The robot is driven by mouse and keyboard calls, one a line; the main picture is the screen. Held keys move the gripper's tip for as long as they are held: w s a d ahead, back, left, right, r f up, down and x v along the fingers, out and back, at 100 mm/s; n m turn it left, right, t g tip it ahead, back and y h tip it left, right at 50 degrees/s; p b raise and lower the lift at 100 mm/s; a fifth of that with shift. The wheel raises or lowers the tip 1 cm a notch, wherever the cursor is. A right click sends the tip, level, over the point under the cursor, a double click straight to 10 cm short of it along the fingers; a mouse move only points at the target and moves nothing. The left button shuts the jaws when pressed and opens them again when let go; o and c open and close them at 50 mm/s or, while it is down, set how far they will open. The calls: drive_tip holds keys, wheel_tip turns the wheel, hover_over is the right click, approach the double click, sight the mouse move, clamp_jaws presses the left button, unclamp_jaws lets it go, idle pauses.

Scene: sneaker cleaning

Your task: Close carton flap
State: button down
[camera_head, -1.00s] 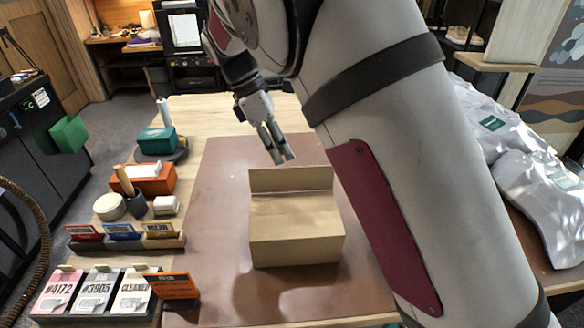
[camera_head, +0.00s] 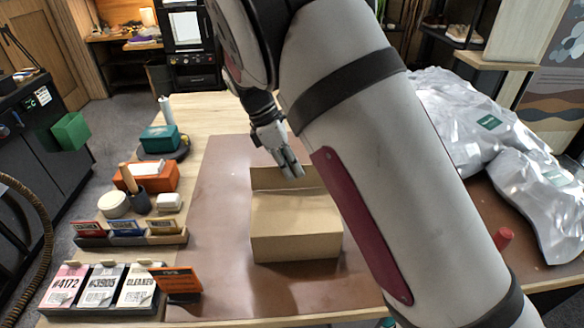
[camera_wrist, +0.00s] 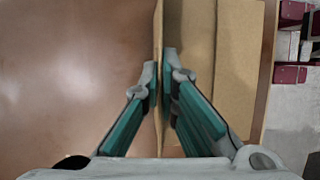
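The brown cardboard carton (camera_head: 297,245) stands on the brown mat (camera_head: 215,225). Its back flap (camera_head: 262,178) stands up along the far edge. My gripper (camera_head: 290,174) is at this flap, pointing down, its fingertips overlapping it in the head view. In the wrist view, the carton (camera_wrist: 236,80) fills the right middle. The flap's thin edge (camera_wrist: 158,20) runs up and down the picture, in line with the narrow gap between my gripper's fingertips (camera_wrist: 161,72). I cannot tell whether the fingers press on the flap.
Label boxes (camera_head: 100,287), an orange sign (camera_head: 176,283), small coloured boxes (camera_head: 127,230), a white jar (camera_head: 112,204) and an orange box (camera_head: 150,178) line the left. Silvery bags (camera_head: 535,190) lie at right, near a red cap (camera_head: 503,238). The mat left of the carton is clear.

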sight(294, 206)
drive_tip(key=shift+s+r+p, duration=0.1)
drive_tip(key=shift+s+p, duration=0.05)
drive_tip(key=shift+p, duration=0.15)
drive_tip(key=s+t+p, duration=0.1)
drive_tip(key=p, duration=0.1)
drive_tip(key=t+p, duration=0.1)
drive_tip(key=shift+s+r+p, duration=0.15)
drive_tip(key=shift+s+p, duration=0.2)
drive_tip(key=shift+p, duration=0.05)
drive_tip(key=s+t+p, duration=0.1)
drive_tip(key=t+p, duration=0.1)
drive_tip(key=p, duration=0.1)
drive_tip(key=shift+s+m, duration=0.15)
drive_tip(key=shift+m, duration=0.25)
drive_tip(key=shift+s+f+t+p, duration=0.25)
drive_tip(key=shift+s+t+p, duration=0.2)
drive_tip(key=shift+t+p, duration=0.65)
drive_tip(key=shift+s+f+m+t+p, duration=0.2)
drive_tip(key=shift+f+t+p, duration=0.1)
drive_tip(key=shift+t+p, duration=0.3)
drive_tip(key=shift+s+f+m+t+p, duration=0.2)
drive_tip(key=shift+f+t+p, duration=0.1)
drive_tip(key=shift+t+p, duration=0.3)
drive_tip(key=shift+s+f+m+t+h, duration=0.3)
drive_tip(key=shift+f+t, duration=0.15)
drive_tip(key=shift+t, duration=0.55)
drive_tip(key=shift+s+f+m+t+h, duration=0.2)
drive_tip(key=shift+f+m+t, duration=0.15)
drive_tip(key=shift+t, duration=0.65)
drive_tip(key=shift+f, duration=0.1)
